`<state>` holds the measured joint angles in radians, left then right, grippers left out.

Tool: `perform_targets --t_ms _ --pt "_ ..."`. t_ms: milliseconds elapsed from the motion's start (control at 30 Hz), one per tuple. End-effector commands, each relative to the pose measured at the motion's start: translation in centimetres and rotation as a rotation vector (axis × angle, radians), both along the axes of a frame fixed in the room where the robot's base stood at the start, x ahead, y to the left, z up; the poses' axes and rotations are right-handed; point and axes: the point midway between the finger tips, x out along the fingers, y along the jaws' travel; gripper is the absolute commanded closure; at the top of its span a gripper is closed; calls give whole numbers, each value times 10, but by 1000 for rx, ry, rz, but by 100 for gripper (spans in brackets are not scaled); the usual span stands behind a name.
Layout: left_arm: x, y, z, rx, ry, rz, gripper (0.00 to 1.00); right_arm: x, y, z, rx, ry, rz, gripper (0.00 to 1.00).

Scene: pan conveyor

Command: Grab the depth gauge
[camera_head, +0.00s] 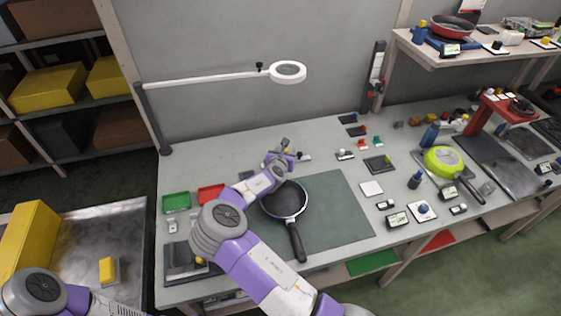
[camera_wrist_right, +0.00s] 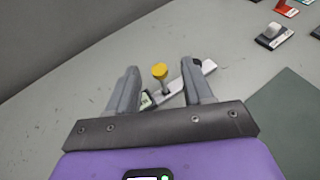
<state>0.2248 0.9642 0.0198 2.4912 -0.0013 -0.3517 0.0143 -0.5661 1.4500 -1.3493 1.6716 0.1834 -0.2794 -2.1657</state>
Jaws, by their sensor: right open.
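The likely depth gauge (camera_wrist_right: 209,68) shows in the right wrist view as a pale bar with a yellow round knob (camera_wrist_right: 159,71) and a small dark display at its left end. It lies on the workbench, slanting up to the right. My right gripper (camera_wrist_right: 160,80) is open, its fingers either side of the knob; I cannot tell whether they touch the gauge. In the head view my right gripper (camera_head: 284,150) is over the back of the bench, and the bar's end (camera_head: 304,157) shows beside it. My left gripper is out of view.
A black frying pan (camera_head: 285,199) lies on the green mat (camera_head: 335,215), close to my right arm. Green (camera_head: 176,202) and red (camera_head: 211,193) trays sit at the left. A ring lamp (camera_head: 287,72) hangs above the back. Small tools stand to the right.

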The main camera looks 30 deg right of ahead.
Motion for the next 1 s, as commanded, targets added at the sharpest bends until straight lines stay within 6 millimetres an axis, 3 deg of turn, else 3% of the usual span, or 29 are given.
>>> perform_targets --t_ms 400,733,1000 --pt "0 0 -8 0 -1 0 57 32 -27 -25 1 -1 -1 49" --pt "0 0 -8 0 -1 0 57 36 -30 -26 1 1 0 49" --pt "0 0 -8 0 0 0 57 35 -30 -26 1 1 0 90"
